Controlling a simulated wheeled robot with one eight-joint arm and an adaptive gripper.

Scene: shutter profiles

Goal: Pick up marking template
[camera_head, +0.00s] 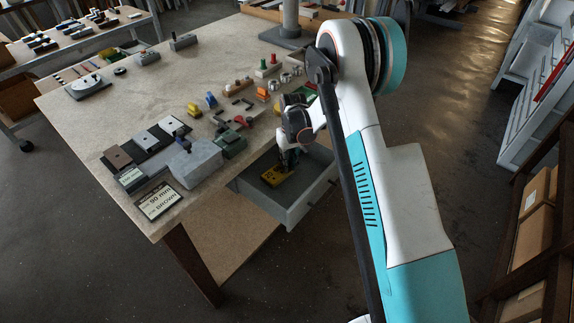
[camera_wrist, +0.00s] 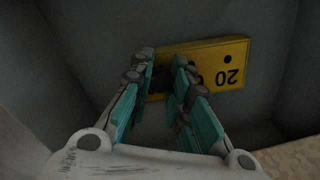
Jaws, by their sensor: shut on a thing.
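The marking template, a yellow plate with black holes and the number 20, lies in an open grey drawer (camera_head: 296,213). It shows in the head view (camera_head: 275,179) and in the wrist view (camera_wrist: 232,62). My gripper (camera_head: 286,168) reaches down into the drawer from above. In the wrist view its two teal fingers (camera_wrist: 163,72) are shut on the template near its left part. The fingers hide some of the plate. I cannot tell whether the template touches the drawer floor.
The drawer walls stand close around my gripper. The worktable (camera_head: 120,115) above carries several small coloured parts, a grey block (camera_head: 194,163) and a label card (camera_head: 159,201). A shelf with cardboard boxes (camera_head: 533,235) stands at the right.

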